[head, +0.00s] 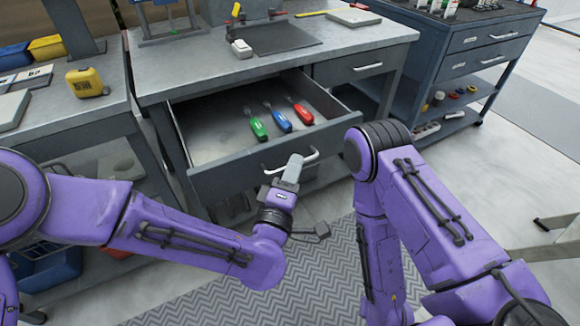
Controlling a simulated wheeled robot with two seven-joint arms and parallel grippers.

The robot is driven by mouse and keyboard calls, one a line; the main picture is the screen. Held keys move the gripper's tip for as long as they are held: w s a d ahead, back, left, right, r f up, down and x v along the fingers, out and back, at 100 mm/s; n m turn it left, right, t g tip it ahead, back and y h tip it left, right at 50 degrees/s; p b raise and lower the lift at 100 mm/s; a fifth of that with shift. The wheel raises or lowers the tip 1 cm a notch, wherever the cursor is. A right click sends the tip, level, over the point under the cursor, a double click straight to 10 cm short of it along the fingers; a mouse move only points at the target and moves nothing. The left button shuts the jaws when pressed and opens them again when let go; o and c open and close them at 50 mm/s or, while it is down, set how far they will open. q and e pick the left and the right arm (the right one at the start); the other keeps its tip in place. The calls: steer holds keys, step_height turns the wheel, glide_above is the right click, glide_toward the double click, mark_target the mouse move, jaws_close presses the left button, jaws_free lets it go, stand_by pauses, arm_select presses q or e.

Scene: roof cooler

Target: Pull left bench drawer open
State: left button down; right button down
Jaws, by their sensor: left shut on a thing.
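The left bench drawer (232,182) stands well out from under the grey workbench top (190,68). Inside it lie a green-handled tool (258,129), a blue-handled tool (281,121) and a red-handled tool (303,113). My left gripper (294,164) is at the drawer's front, shut on its pale bar handle (311,156). The gripper hides part of the handle. My right arm is bent at the right of the picture, and its gripper does not show.
A second bench drawer (342,70) to the right is closed. A dark tool cart (455,62) stands beyond it. A second bench with a yellow device (86,83) is at the left. A grey chevron mat (215,300) covers the floor in front.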

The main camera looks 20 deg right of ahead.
arm_select(q)
steer(key=c, duration=1.2)
jaws_free()
steer(key=b+v, duration=0.1)
steer(key=v, duration=0.9)
steer(key=shift+s, duration=0.25)
steer(key=shift+f, duration=0.15)
